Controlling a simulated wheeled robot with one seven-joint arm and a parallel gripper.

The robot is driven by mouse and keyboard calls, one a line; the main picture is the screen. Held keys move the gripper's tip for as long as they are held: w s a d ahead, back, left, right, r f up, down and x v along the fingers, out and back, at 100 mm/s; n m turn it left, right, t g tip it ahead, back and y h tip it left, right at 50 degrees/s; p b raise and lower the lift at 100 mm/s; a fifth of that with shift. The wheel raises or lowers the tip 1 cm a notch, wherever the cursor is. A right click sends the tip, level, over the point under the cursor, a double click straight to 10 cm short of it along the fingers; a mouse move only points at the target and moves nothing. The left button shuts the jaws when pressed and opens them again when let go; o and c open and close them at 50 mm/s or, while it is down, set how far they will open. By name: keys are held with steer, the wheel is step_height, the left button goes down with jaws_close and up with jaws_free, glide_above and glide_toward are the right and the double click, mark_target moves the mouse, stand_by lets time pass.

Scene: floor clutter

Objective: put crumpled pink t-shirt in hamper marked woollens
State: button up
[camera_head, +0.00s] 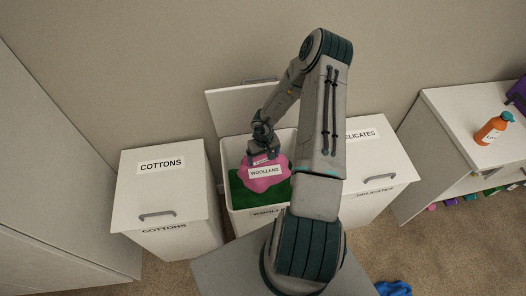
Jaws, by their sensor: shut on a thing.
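The crumpled pink t-shirt (262,184) is in my gripper (263,154), which is shut on its top. The shirt shows within the mouth of the middle hamper (233,214), in front of its back wall. I cannot tell whether the shirt touches what lies below. The hamper's lid (225,112) is open, tilted up against the wall. A WOOLLENS label (265,171) shows across the pink shirt, and a second, partly hidden one is on the hamper's front. Green material (242,197) lies inside around the shirt. My arm covers the hamper's right side.
The closed COTTONS hamper (158,192) stands to the left. The closed DELICATES hamper (375,168) stands to the right, partly behind my arm. A white cabinet (455,127) at far right bears an orange bottle (493,128). A blue cloth (393,288) lies on the carpet at bottom right.

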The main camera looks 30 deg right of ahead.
step_height(320, 180, down, 22)
steer(key=b, duration=1)
steer(key=shift+b, duration=0.35)
steer(key=o, duration=1.1)
steer(key=shift+c, duration=0.2)
step_height(320, 180, up, 14)
steer(key=shift+f+p, duration=0.1)
steer(key=shift+p, duration=0.95)
steer(key=shift+w, duration=0.1)
